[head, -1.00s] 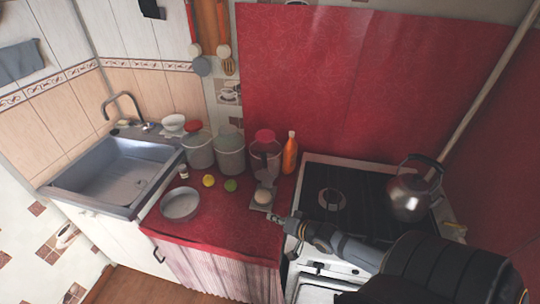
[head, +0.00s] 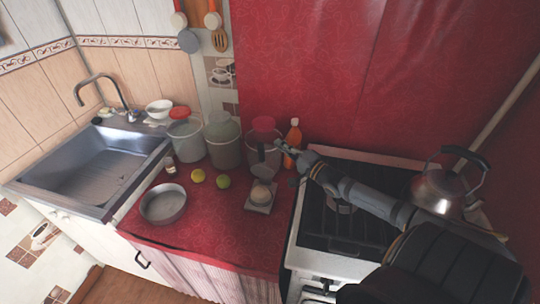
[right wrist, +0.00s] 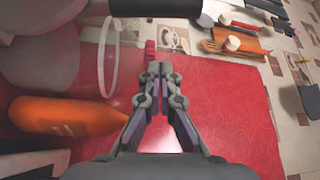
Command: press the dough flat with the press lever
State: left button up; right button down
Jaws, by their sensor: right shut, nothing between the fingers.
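The press has a small grey base (head: 259,208) near the right end of the red counter. A pale round lump of dough (head: 261,194) sits on it. A grey upright part, which looks like the lever (head: 262,170), stands behind the dough in front of a jar. My right gripper (head: 288,148) is shut and empty, to the right of and above the press, by the orange bottle (head: 293,137). In the right wrist view the gripper (right wrist: 160,70) has its fingertips together. A small pink-red piece (right wrist: 150,52) shows just beyond them; I cannot tell what it is. My left gripper is not in view.
A metal pan (head: 163,204), a yellow fruit (head: 197,176) and a green fruit (head: 223,181) lie left of the press. Several large jars stand behind. The stove (head: 340,245) with a kettle (head: 437,190) is at right. The counter's front is clear.

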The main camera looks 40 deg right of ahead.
aim_at(263, 163)
jog(key=a, duration=0.2)
jog(key=w+a+p, duration=0.1)
jog(key=a, duration=0.1)
jog(key=shift+a, duration=0.2)
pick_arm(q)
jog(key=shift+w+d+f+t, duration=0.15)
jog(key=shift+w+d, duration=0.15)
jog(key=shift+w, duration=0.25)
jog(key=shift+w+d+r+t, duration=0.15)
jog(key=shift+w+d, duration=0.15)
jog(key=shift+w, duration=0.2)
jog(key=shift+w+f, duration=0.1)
pick_arm(e)
jog(key=shift+f, duration=0.1)
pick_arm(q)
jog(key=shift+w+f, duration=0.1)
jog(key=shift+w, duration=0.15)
pick_arm(e)
jog(key=s+a+f+n, duration=0.1)
jog(key=s+a+f, duration=0.1)
jog(key=s+a, duration=0.2)
jog(key=shift+s+a+f+t+y, duration=0.15)
jog(key=shift+a+f+t+y, duration=0.2)
jog(key=shift+a, duration=0.15)
jog(key=shift+r, duration=0.1)
